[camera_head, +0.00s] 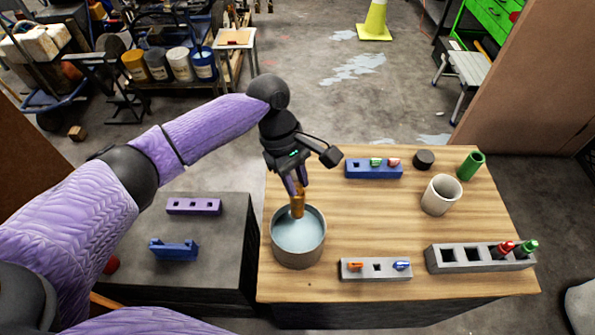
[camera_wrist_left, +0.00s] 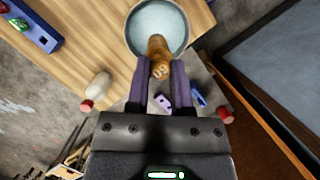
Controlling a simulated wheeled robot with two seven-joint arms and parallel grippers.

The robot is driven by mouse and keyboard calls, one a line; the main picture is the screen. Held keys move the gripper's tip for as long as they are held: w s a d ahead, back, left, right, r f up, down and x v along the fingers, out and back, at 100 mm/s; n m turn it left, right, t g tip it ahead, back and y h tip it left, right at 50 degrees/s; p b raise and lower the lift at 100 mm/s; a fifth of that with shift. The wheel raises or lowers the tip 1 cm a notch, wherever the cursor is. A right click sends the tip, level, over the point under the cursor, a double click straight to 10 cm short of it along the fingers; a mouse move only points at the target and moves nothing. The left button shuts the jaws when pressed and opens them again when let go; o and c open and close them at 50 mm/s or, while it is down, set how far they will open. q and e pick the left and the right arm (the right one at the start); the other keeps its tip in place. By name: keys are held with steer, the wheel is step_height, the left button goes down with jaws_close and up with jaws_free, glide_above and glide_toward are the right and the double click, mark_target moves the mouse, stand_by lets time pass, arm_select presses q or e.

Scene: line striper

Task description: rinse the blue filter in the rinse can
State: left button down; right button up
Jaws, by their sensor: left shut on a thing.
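My left gripper (camera_head: 297,187) is shut on an amber-orange cylinder (camera_head: 298,206) and holds it upright over the round grey rinse can (camera_head: 299,261). The can holds pale blue liquid. The cylinder's lower end is inside the rim outline near the far side; I cannot tell whether it touches the liquid. A small blue piece (camera_head: 402,265), possibly the blue filter, sits in the right hole of a small grey rack (camera_head: 376,275). My right gripper is not in view.
The rack's left hole holds an orange piece (camera_head: 355,266). A blue block (camera_head: 374,172) with green and red pieces stands behind. At right are a white cup (camera_head: 441,195), a green tube (camera_head: 470,165) and a grey rack (camera_head: 480,259) with red and green bottles.

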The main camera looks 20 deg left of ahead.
mark_target(296, 198)
arm_select(q)
steer(key=shift+s+f+b, duration=0.2)
steer(key=shift+f+b, duration=1)
step_height(296, 198, down, 2)
steer(key=b, duration=0.3)
steer(key=shift+f, duration=0.55)
step_height(296, 198, down, 8)
steer(key=b, duration=0.2)
steer(key=shift+f+b, duration=0.15)
steer(key=shift+b, duration=0.25)
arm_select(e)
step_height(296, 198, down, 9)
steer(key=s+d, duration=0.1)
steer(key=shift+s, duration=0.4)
arm_select(q)
steer(key=shift+w, duration=0.1)
